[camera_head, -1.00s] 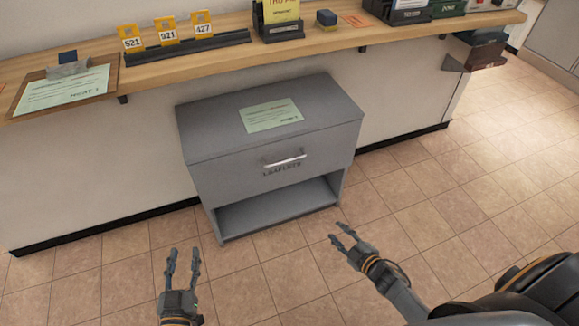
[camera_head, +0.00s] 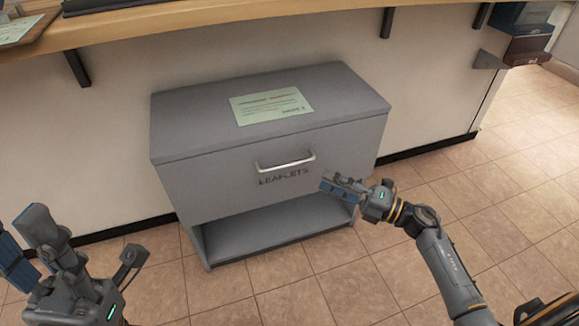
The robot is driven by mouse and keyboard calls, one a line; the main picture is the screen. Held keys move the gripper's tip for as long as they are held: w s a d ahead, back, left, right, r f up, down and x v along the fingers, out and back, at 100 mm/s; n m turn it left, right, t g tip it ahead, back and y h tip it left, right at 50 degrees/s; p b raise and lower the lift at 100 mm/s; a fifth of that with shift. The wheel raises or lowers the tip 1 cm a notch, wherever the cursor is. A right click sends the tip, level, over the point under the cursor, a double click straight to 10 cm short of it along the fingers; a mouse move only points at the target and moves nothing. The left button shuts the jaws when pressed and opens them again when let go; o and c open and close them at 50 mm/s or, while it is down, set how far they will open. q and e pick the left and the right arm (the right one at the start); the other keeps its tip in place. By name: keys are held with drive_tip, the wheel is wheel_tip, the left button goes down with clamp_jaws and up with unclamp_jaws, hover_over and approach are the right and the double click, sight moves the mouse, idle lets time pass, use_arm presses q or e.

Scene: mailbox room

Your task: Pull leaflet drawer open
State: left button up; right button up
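The grey leaflet drawer (camera_head: 235,180) is the front of a low grey cabinet against the wall, marked "LEAFLETS", and it is closed. Its silver bar handle (camera_head: 286,162) is at the upper middle of the front. My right gripper (camera_head: 336,184) is just right of and a little below the handle, apart from it, pointing left; its fingers overlap in view, so its opening is unclear. My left gripper (camera_head: 82,245) is at the lower left, open and empty, away from the cabinet.
A green printed sheet (camera_head: 270,106) lies on the cabinet top. Below the drawer is an open shelf (camera_head: 265,232). A wooden counter (camera_head: 250,27) with brackets runs above. A dark box holder (camera_head: 520,42) is on the wall at right. Tiled floor in front is clear.

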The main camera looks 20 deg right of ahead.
sight(289, 165)
drive_tip(key=b+x, duration=0.2)
drive_tip(key=x, duration=0.9)
drive_tip(key=shift+w+a, duration=0.2)
drive_tip(key=shift+w, duration=0.1)
drive_tip(key=shift+c, duration=0.2)
clamp_jaws()
